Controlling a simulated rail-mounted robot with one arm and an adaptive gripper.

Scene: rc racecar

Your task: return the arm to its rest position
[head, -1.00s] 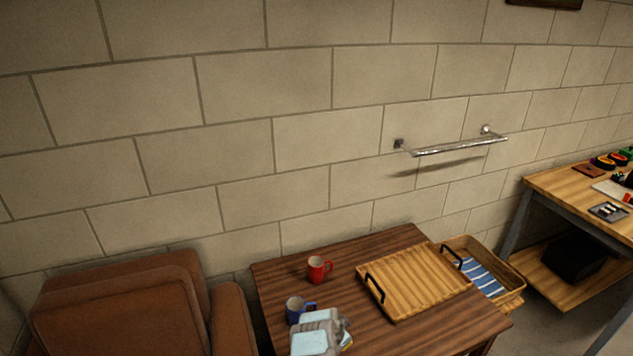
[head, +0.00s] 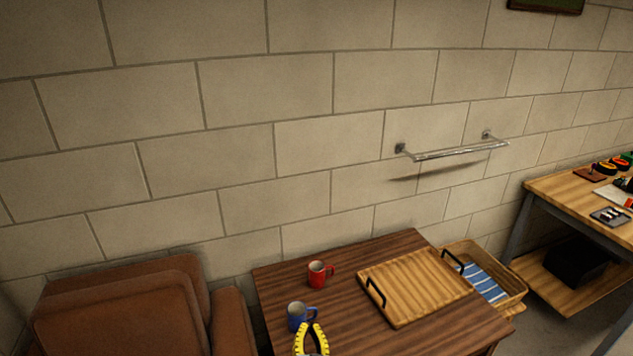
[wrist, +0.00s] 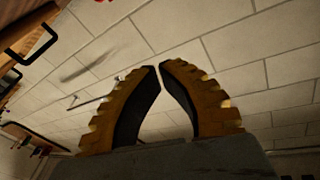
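My gripper (head: 312,328) shows at the bottom edge of the head view, with yellow, ridged fingers and dark inner pads. It appears in front of the dark wooden table, just below the blue mug (head: 300,315). In the wrist view my gripper (wrist: 159,66) points toward the pale block wall, its two fingertips almost meeting. Nothing is held between the fingers. Most of the arm is out of the head view.
A red mug (head: 318,273) and a wooden tray (head: 415,285) with black handles stand on the table (head: 345,250). A basket (head: 512,285) holds striped cloth. A brown armchair (head: 120,310) is left, a workbench (head: 550,188) right. A metal rail (head: 455,153) is on the wall.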

